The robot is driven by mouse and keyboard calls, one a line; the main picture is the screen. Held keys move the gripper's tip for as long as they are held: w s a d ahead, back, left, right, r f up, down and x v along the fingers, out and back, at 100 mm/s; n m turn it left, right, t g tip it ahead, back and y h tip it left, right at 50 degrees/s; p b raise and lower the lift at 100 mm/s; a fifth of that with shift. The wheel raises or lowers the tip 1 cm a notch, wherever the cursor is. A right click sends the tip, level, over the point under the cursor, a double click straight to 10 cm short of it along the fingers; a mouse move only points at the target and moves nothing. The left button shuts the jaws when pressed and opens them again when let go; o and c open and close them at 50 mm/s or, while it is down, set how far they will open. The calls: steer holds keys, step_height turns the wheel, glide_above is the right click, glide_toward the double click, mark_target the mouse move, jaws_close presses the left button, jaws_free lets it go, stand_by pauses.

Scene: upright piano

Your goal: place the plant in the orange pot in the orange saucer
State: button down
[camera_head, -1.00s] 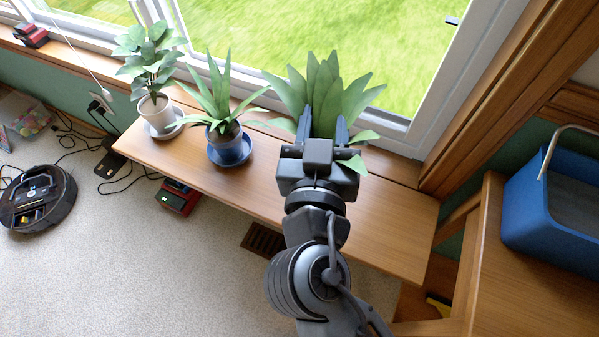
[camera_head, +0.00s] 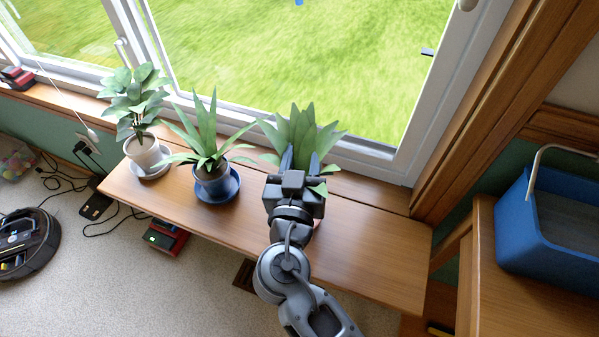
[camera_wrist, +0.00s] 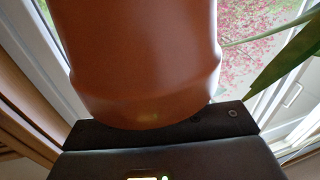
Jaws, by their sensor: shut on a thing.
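The plant with broad green leaves (camera_head: 297,132) stands in the head view at the right part of the wooden shelf, against the window side. Its orange pot (camera_wrist: 145,55) fills the middle of the wrist view and looks upright; in the head view my gripper hides it. My gripper (camera_head: 301,161) is shut on the orange pot. I cannot tell whether the pot's base touches anything.
The wooden shelf (camera_head: 370,235) is bare to the right of my gripper. A plant in a blue pot (camera_head: 213,182) on a blue saucer (camera_head: 218,195) and a plant in a white pot (camera_head: 144,152) stand to the left. A blue bin (camera_head: 545,235) is at far right.

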steer(key=shift+a+f, duration=0.15)
steer(key=shift+a, duration=0.15)
steer(key=shift+w+f, duration=0.1)
steer(key=shift+f, duration=1.9)
steer(key=shift+f+b, duration=0.2)
steer(key=shift+b, duration=0.4)
steer(key=c, duration=0.6)
jaws_free()
steer(key=shift+c, duration=0.2)
steer(key=shift+r, duration=0.1)
steer(key=shift+r+p, duration=0.1)
steer(key=shift+p, duration=0.2)
steer(key=s+a, duration=0.1)
steer(key=s, duration=1.1)
steer(key=shift+a+b, duration=0.3)
steer(key=shift+b, duration=0.05)
